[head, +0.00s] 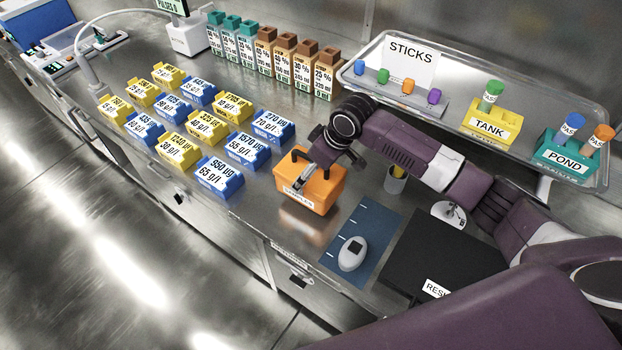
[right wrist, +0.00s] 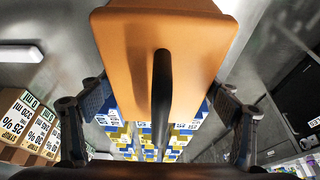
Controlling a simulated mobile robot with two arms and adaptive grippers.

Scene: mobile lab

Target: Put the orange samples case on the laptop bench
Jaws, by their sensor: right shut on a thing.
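The orange samples case (head: 318,195) is a box with a dark handle and a white label on its front. In the head view it is at the front of the metal bench, right of the blue and yellow boxes. My right gripper (head: 322,160) comes down over its top and is shut on its handle. In the right wrist view the case (right wrist: 200,45) fills the upper middle, with its black handle (right wrist: 162,85) between my fingers. I cannot tell whether the case touches the bench. My left gripper is not in view. No laptop is recognisable.
Several labelled blue and yellow boxes (head: 225,176) stand close left of the case. A blue mat with a white mouse-like device (head: 352,253) and a black panel (head: 440,255) lie to the right. A raised clear tray (head: 450,62) holds racks behind. Open floor lies in front.

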